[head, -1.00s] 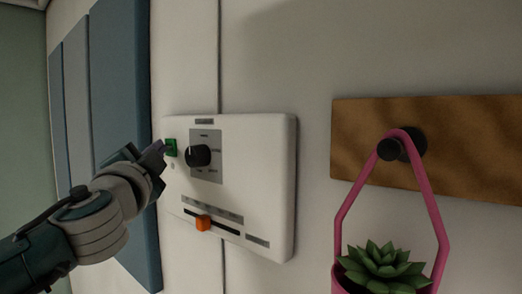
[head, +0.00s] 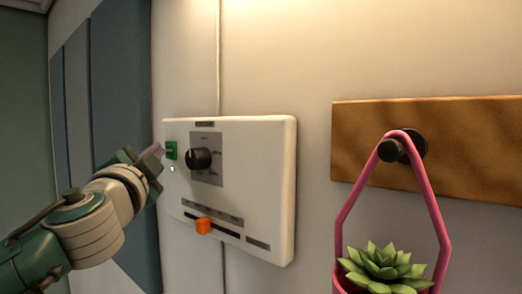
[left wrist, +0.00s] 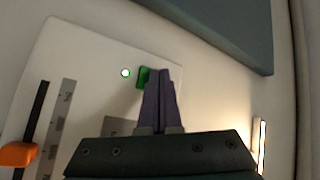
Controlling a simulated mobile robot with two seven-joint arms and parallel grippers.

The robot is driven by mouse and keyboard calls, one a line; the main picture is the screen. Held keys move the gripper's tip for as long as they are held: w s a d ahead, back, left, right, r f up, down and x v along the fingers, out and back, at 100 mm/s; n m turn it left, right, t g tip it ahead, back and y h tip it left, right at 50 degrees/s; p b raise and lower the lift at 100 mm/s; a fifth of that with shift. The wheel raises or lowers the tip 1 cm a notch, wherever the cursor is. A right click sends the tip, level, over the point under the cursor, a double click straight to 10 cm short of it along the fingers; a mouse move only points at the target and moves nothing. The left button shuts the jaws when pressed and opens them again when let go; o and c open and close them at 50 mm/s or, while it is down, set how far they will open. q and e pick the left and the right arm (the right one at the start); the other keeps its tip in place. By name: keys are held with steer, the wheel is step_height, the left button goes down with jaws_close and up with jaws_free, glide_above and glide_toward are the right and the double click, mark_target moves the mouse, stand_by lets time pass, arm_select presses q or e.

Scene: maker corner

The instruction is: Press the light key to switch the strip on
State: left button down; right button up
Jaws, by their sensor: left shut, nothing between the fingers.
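A white control panel (head: 265,150) is fixed to the wall. The green light key (head: 171,150) sits at its upper left, left of a black knob (head: 198,158). My left gripper (head: 160,152) is shut and empty, its fingertips close to the key's left side. In the left wrist view the shut fingers (left wrist: 163,75) overlap the green key (left wrist: 143,77), which is partly hidden; I cannot tell whether they touch. A small indicator (left wrist: 126,73) beside the key glows. Warm light falls on the wall above the panel. My right gripper is not in view.
An orange slider (head: 203,226) sits low on the panel. A pink planter (head: 440,235) with a succulent (head: 384,265) hangs from a black peg on a wooden board (head: 470,145) at right. Blue-grey wall panels (head: 120,100) stand at left.

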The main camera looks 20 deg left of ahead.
arm_select(q)
steer(key=shift+s, duration=0.2)
steer(key=shift+s+a, duration=0.3)
steer(key=shift+s, duration=0.65)
steer(key=shift+s+a, duration=0.3)
steer(key=shift+s, duration=0.6)
steer(key=shift+s+a, duration=0.3)
steer(key=shift+s, duration=0.65)
